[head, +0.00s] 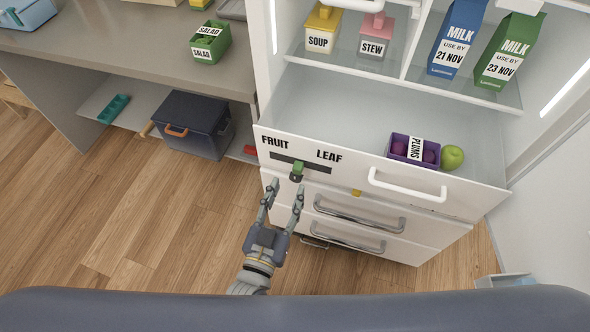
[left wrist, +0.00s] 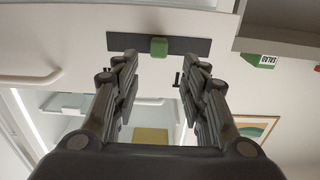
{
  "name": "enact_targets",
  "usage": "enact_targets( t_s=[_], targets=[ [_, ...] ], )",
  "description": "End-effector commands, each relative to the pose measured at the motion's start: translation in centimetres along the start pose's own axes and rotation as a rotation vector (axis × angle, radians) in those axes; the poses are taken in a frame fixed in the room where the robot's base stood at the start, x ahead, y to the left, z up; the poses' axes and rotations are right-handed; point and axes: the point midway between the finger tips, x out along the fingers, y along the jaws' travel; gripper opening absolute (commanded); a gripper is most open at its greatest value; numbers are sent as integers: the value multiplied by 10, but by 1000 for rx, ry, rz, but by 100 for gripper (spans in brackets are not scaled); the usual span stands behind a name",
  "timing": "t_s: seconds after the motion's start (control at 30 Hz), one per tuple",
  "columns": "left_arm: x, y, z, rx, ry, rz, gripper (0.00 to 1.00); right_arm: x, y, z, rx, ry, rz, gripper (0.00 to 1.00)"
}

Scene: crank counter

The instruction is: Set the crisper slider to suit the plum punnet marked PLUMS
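The crisper slider is a green knob (head: 297,170) in a dark slot on the white drawer front (head: 350,190). FRUIT is printed near the slot's left end and LEAF above its right part. The knob sits about mid-slot; the left wrist view shows the knob (left wrist: 159,46) there too. The purple punnet marked PLUMS (head: 398,146) lies in the open drawer. My left gripper (head: 284,190) is open and empty, pointing at the drawer front just below the knob. In the left wrist view the knob appears between the open fingers, apart from both. My right gripper is out of view.
A white drawer handle (head: 408,188) is right of the slot. A green apple (head: 452,157) lies beside the punnet. Lower drawers with metal handles are below. A SALAD punnet (head: 211,42) stands on the counter at left. The wooden floor around my left arm is clear.

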Motion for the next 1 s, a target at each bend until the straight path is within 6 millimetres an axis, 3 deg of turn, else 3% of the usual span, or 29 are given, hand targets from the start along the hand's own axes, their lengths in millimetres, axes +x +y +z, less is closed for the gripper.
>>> enact_targets(
  t_s=[0.1, 0.3, 0.47, 0.77, 0.8, 0.97, 1.0],
  targets=[
    [25, 0, -2, -1, 1, 0, 40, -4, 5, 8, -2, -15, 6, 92],
    [55, 0, 0, -2, -1, 0, 40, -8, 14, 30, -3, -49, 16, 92],
    [67, 0, 1, -2, -3, 1, 40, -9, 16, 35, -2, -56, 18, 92],
    [70, 0, 1, -1, -3, 1, 40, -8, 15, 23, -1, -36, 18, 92],
    [70, 0, 1, -1, -3, 1, 38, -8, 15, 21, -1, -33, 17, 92],
    [70, 0, 1, -1, -3, 1, 1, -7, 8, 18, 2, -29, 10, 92],
    [69, 0, 1, -1, -3, 1, 0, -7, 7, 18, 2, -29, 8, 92]
  ],
)
